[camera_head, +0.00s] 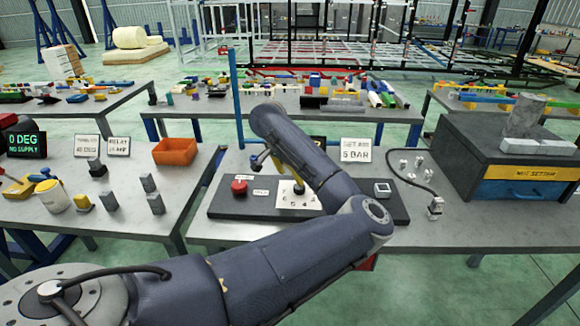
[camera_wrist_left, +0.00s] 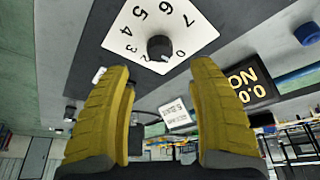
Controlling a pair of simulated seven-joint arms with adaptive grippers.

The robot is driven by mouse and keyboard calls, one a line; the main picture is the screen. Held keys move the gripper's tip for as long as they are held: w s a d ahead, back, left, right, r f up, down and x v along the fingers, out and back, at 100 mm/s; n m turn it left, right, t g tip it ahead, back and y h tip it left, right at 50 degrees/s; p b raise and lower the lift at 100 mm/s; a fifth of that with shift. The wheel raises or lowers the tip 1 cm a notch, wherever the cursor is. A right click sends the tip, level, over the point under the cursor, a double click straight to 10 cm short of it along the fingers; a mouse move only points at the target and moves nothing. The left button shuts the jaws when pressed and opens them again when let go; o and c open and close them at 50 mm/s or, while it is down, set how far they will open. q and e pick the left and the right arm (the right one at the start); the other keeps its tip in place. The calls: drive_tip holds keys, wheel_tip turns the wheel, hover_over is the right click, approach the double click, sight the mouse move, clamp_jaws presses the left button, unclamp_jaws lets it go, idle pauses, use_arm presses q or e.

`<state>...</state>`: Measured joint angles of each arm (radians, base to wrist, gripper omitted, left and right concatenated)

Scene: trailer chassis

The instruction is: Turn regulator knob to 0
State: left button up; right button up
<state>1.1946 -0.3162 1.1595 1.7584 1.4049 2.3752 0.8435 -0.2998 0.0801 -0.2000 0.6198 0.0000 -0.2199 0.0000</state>
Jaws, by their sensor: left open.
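The regulator knob (camera_wrist_left: 160,47) is a small dark round knob on a white dial plate (camera_wrist_left: 115,42) with printed numbers. In the head view the knob (camera_head: 299,187) and plate (camera_head: 283,200) sit on a dark panel, partly covered by my left arm. My left gripper (camera_wrist_left: 163,76) has two yellow fingers, spread apart and empty. In the wrist view the knob appears above the gap between the fingertips, apart from them. A dark display (camera_wrist_left: 247,87) reads "ON 0.0". My right gripper is not in view.
A red button (camera_head: 239,187) is left of the dial on the dark panel (camera_head: 228,207). A sign (camera_head: 357,150) reading "5 BAR" stands behind. A small white-faced gauge (camera_head: 382,189) is at the panel's right. A dark box (camera_head: 510,155) stands farther right.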

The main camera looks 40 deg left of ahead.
use_arm(q)
drive_tip(key=shift+v, duration=1.9)
